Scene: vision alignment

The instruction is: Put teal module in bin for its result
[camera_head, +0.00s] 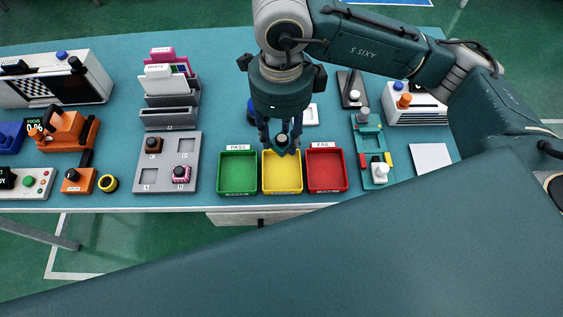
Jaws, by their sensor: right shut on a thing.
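My right gripper (281,146) points down and is shut on the teal module (287,151), which has a dark knob on top. It holds the module over the back part of the yellow bin (283,186); the height above the bin is hard to tell. The green bin (238,184), labelled PASS, stands to the left of the yellow one. The red bin (326,183), labelled FAIL, stands to the right. No module shows in the green or red bin. My left gripper is not in view.
Left of the bins, a grey tray (153,174) holds a brown and a pink module. Right of the bins stands a teal fixture (367,144) with a white-knobbed part. A white pad (431,158) lies further right. Several devices fill the table's left end.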

